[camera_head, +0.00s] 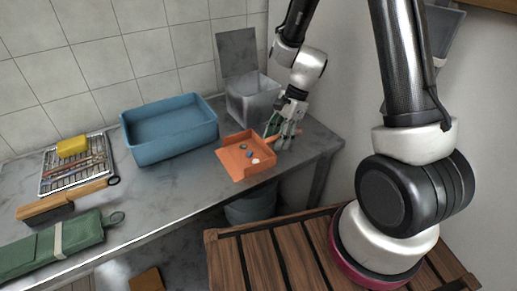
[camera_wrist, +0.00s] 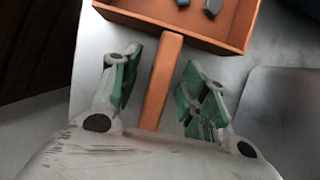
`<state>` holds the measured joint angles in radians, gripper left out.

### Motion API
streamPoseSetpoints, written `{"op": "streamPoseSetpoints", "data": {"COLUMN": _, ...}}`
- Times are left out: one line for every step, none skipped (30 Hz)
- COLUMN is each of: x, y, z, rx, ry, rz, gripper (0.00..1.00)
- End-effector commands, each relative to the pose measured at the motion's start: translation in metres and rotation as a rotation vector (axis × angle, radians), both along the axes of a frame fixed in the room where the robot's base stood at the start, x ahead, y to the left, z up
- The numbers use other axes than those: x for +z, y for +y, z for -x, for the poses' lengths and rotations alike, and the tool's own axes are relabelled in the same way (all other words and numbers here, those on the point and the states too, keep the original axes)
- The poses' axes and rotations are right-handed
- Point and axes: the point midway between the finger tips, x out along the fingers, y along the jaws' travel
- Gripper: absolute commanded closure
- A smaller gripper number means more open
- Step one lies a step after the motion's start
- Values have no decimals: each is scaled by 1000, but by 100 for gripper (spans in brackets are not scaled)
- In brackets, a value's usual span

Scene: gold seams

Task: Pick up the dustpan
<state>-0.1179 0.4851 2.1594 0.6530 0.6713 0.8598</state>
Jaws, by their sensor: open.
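The orange dustpan (camera_head: 240,165) lies on the grey counter, near its right end, with a few small blue and white bits in its pan. In the wrist view the back of the pan (camera_wrist: 185,28) is at the top, and its orange handle (camera_wrist: 162,85) runs down toward my palm. My gripper (camera_head: 282,130) is at the handle end of the dustpan. In the wrist view my gripper (camera_wrist: 160,90) is open, with one green-padded finger on each side of the handle. Gaps show between the handle and both pads. The handle's lower end is hidden by my gripper's body.
A grey bin with a raised lid (camera_head: 252,100) stands just behind the dustpan. A blue basin (camera_head: 170,130) is to its left. A rack with a yellow sponge (camera_head: 73,146), a wooden brush (camera_head: 62,203) and a green roll (camera_head: 55,248) lie farther left. A wall is at right.

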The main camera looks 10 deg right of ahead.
Motion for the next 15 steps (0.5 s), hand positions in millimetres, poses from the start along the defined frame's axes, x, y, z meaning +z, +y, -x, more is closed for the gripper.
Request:
{"op": "streamPoseSetpoints", "data": {"x": 0, "y": 0, "z": 0, "rx": 0, "ry": 0, "rz": 0, "gripper": 55}}
{"op": "streamPoseSetpoints", "data": {"x": 0, "y": 0, "z": 0, "rx": 0, "ry": 0, "rz": 0, "gripper": 55}}
{"op": "streamPoseSetpoints", "data": {"x": 0, "y": 0, "z": 0, "rx": 0, "ry": 0, "rz": 0, "gripper": 55}}
{"op": "streamPoseSetpoints", "data": {"x": 0, "y": 0, "z": 0, "rx": 0, "ry": 0, "rz": 0, "gripper": 55}}
{"op": "streamPoseSetpoints", "data": {"x": 0, "y": 0, "z": 0, "rx": 0, "ry": 0, "rz": 0, "gripper": 55}}
{"op": "streamPoseSetpoints", "data": {"x": 0, "y": 0, "z": 0, "rx": 0, "ry": 0, "rz": 0, "gripper": 55}}
{"op": "streamPoseSetpoints", "data": {"x": 0, "y": 0, "z": 0, "rx": 0, "ry": 0, "rz": 0, "gripper": 55}}
{"op": "streamPoseSetpoints", "data": {"x": 0, "y": 0, "z": 0, "rx": 0, "ry": 0, "rz": 0, "gripper": 55}}
{"op": "streamPoseSetpoints", "data": {"x": 0, "y": 0, "z": 0, "rx": 0, "ry": 0, "rz": 0, "gripper": 55}}
{"op": "streamPoseSetpoints", "data": {"x": 0, "y": 0, "z": 0, "rx": 0, "ry": 0, "rz": 0, "gripper": 55}}
{"op": "streamPoseSetpoints", "data": {"x": -1, "y": 0, "z": 0, "rx": 0, "ry": 0, "rz": 0, "gripper": 55}}
{"op": "streamPoseSetpoints", "data": {"x": -1, "y": 0, "z": 0, "rx": 0, "ry": 0, "rz": 0, "gripper": 55}}
{"op": "streamPoseSetpoints", "data": {"x": -2, "y": 0, "z": 0, "rx": 0, "ry": 0, "rz": 0, "gripper": 55}}
{"op": "streamPoseSetpoints", "data": {"x": -2, "y": 0, "z": 0, "rx": 0, "ry": 0, "rz": 0, "gripper": 55}}
{"op": "streamPoseSetpoints", "data": {"x": -3, "y": 0, "z": 0, "rx": 0, "ry": 0, "rz": 0, "gripper": 55}}
